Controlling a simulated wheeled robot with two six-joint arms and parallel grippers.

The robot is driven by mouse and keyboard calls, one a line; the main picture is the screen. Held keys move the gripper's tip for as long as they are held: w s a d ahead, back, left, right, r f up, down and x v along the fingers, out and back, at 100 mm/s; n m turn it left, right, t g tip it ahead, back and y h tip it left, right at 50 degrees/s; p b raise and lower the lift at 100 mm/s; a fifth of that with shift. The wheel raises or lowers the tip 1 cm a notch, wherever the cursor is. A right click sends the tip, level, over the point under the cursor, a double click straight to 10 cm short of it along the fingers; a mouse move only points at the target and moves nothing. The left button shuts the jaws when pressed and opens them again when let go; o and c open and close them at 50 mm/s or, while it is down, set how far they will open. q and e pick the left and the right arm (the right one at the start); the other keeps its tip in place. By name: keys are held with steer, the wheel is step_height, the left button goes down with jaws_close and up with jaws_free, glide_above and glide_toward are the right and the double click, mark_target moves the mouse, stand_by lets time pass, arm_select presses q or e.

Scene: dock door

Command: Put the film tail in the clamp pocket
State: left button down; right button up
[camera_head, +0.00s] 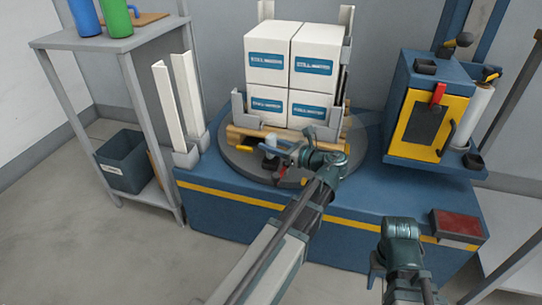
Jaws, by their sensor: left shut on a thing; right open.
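My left gripper (279,155) is low over the front of the round grey turntable (236,157), just in front of the pallet. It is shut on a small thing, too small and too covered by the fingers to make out. A small pale and dark fitting (270,143) is close beside the fingers; I cannot tell whether it is the clamp pocket. A pale film roll (483,104) stands upright at the right of the blue and yellow machine (420,120). I cannot make out a film tail for certain. My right gripper (376,268) is open and empty, before the base's front side.
White boxes (268,62) are stacked on a wooden pallet (247,137) on the turntable. White corner posts (186,95) stand left of it. A grey shelf (100,40) with bottles is at the left. A red pad (455,224) lies at the base's right front.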

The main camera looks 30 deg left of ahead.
arm_select(q)
step_height(320, 180, down, 3)
steer(key=b, duration=0.2)
steer(key=shift+f+b, duration=0.2)
steer(key=shift+b, duration=0.15)
steer(key=shift+r, duration=0.15)
steer(key=c, duration=0.5)
jaws_free()
steer(key=p+v, duration=0.2)
steer(key=v, duration=1)
steer(key=shift+s, duration=0.1)
